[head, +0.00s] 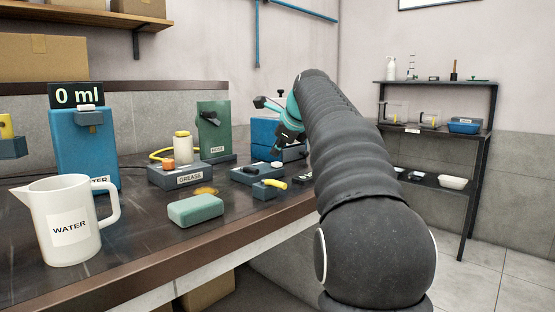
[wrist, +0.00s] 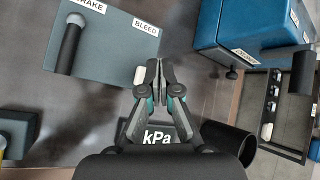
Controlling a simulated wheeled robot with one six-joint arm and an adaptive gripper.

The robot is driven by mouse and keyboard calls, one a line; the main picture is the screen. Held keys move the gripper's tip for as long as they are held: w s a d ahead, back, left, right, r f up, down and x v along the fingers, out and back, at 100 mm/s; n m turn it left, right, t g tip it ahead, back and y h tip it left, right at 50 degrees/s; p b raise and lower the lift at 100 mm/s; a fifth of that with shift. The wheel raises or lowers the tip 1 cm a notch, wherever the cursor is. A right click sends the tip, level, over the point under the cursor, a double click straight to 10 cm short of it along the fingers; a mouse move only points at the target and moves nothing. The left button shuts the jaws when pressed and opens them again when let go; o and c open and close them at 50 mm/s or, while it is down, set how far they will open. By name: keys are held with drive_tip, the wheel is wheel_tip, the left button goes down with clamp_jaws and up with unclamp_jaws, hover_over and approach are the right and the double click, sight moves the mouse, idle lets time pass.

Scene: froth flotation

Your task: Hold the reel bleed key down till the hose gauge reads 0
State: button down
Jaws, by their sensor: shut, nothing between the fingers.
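In the wrist view, a grey control box (wrist: 100,45) carries a BLEED label and a partly cut label ending in RAKE. A black lever (wrist: 70,45) stands under the latter. A small white key (wrist: 140,76), which looks like the bleed key, shows at the box's lower right edge. My gripper (wrist: 153,66) is shut and empty; its tips appear just right of the key, and I cannot tell whether they touch it. A kPa display (wrist: 158,136) is behind my gripper, its number hidden.
A blue box (wrist: 225,40) stands close on the right of my gripper. On the bench are a green unit (head: 213,120), a grease box (head: 180,174), a sponge-like green block (head: 196,210), a white water jug (head: 66,222) and a blue dispenser (head: 83,145). Shelves (head: 437,83) stand at right.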

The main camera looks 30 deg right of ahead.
sight(278, 163)
wheel_tip(278, 163, up, 3)
drive_tip(key=p, duration=0.2)
drive_tip(key=shift+f+p, duration=0.15)
drive_tip(key=shift+p, duration=0.15)
drive_tip(key=shift+r, duration=1.15)
